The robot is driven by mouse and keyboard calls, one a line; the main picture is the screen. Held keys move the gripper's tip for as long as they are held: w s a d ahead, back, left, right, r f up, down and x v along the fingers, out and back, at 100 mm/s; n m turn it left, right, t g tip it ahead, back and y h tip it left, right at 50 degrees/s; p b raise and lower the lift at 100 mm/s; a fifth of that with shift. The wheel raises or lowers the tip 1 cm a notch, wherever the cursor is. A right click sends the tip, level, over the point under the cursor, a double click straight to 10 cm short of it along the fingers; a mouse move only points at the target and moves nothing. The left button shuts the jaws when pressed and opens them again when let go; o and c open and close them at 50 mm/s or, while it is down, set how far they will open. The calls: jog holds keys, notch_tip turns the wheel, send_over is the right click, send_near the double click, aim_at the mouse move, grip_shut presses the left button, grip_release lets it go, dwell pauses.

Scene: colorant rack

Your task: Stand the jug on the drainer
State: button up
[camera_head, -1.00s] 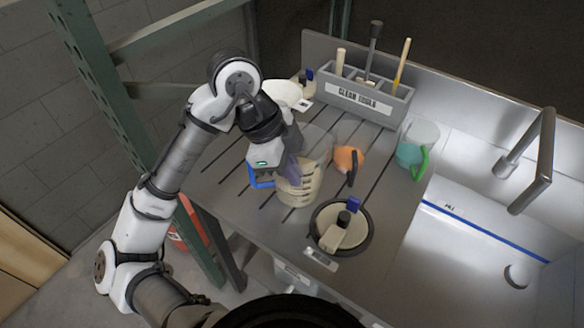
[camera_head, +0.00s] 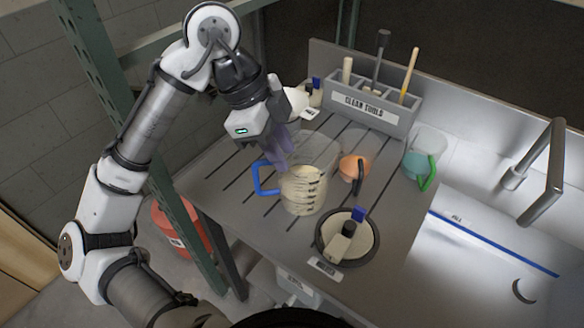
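A clear jug with a blue handle, dark measuring marks and cream contents (camera_head: 303,192) stands upright on the grooved steel drainer (camera_head: 222,172). Its handle points left. My gripper (camera_head: 279,160) points down just above and behind the handle side of this jug, with purplish fingers close to its rim. I cannot tell whether the fingers touch it or how far apart they are. A jug with orange contents and a dark handle (camera_head: 350,166) stands to its right. A jug with teal contents and a green handle (camera_head: 417,166) stands farther right, near the sink.
A grey rack labelled "CLEAN TOOLS" (camera_head: 364,106) holds several upright tools at the back. A round dark-rimmed item with a cream top (camera_head: 348,238) sits at the front. The sink (camera_head: 480,270) and tap (camera_head: 545,165) are at right. A red bucket (camera_head: 178,228) is below left.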

jog(key=v, duration=0.4)
jog(key=shift+r, duration=0.2)
